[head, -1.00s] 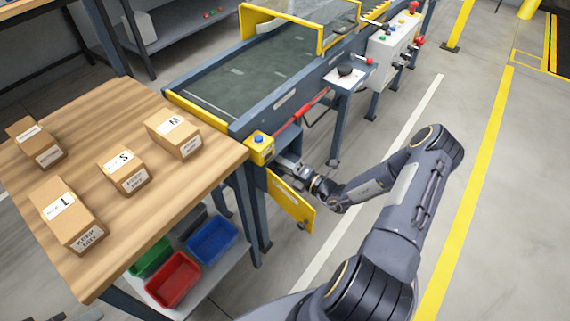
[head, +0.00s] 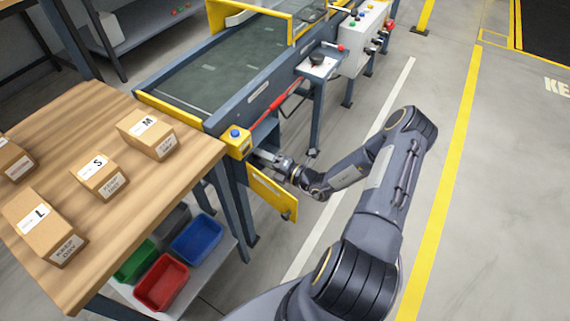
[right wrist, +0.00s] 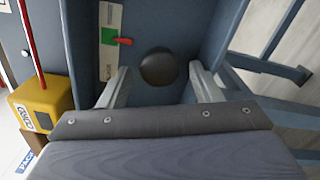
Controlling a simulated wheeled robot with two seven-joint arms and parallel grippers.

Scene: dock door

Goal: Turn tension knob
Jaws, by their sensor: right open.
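A dark round knob (right wrist: 158,68) sits inside a blue-grey recess in the right wrist view; I take it to be the tension knob. My right gripper (right wrist: 162,84) is open, with one finger to each side of the knob and the knob a little beyond the fingertips. I cannot tell whether they touch it. In the head view the right gripper (head: 268,157) reaches into the opening at the conveyor's near end, and the knob is hidden there. My left gripper is not in view.
A yellow door (head: 272,193) hangs open below my right wrist. A yellow box with a blue button (head: 235,140) sits above the opening. A wooden table (head: 75,140) with several cartons is at left. A red lever (head: 285,97) runs along the conveyor (head: 215,72). The floor at right is clear.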

